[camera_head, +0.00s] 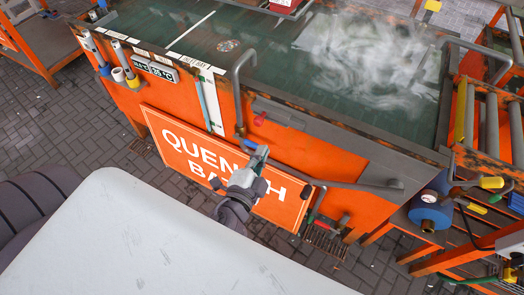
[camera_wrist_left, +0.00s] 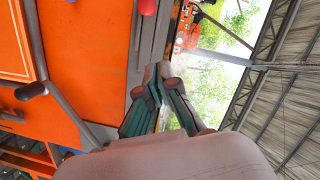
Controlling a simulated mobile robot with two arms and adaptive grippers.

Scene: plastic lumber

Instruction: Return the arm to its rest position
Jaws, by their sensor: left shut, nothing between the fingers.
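My left gripper (camera_head: 262,152) shows in the head view in front of the orange side of the quench bath (camera_head: 350,150), over the "QUENCH BATH" sign (camera_head: 190,145). It is shut and empty. In the left wrist view its fingers (camera_wrist_left: 163,82) are closed together, with the orange tank wall to the left and the roof and greenery beyond. Whether it touches the handrail (camera_head: 290,172) behind it, I cannot tell. My right gripper does not show in either view.
The bath's dark green surface (camera_head: 260,65) steams at the right. A bent grey pipe (camera_head: 238,95) rises at the front edge. Brick paving (camera_head: 60,125) is open at the left.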

